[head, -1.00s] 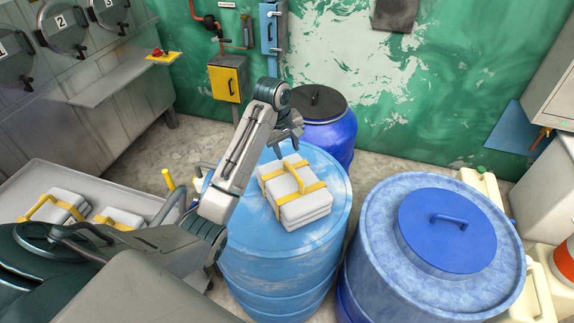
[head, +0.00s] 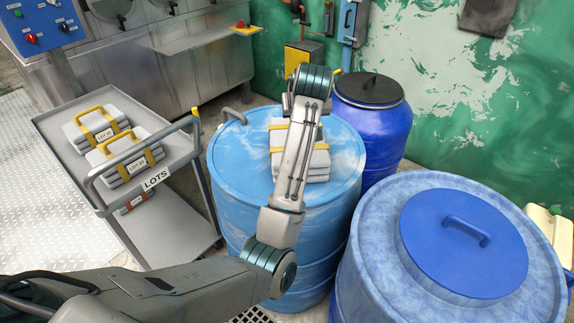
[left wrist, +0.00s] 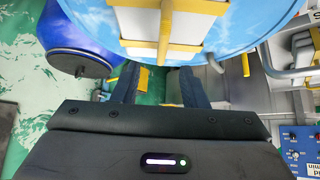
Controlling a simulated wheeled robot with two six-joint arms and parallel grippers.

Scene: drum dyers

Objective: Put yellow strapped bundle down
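A pale grey bundle (head: 319,160) with yellow straps lies on top of the light blue drum (head: 232,165), partly hidden behind my left arm in the head view. In the left wrist view the bundle (left wrist: 135,23) with its yellow strap and the drum's rim (left wrist: 225,58) show at the top, beyond the fingertips. My left gripper (left wrist: 158,75) has its two dark fingers spread, with nothing held between them. It appears apart from the bundle. The head view hides this gripper behind its wrist. My right gripper is not in view.
A grey cart (head: 165,225) at left holds two more yellow-strapped bundles (head: 97,128) and an orange-strapped one lower down. A dark blue drum (head: 385,125) with a black lid stands behind. A large drum (head: 375,240) with a blue lid (head: 465,255) stands at right.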

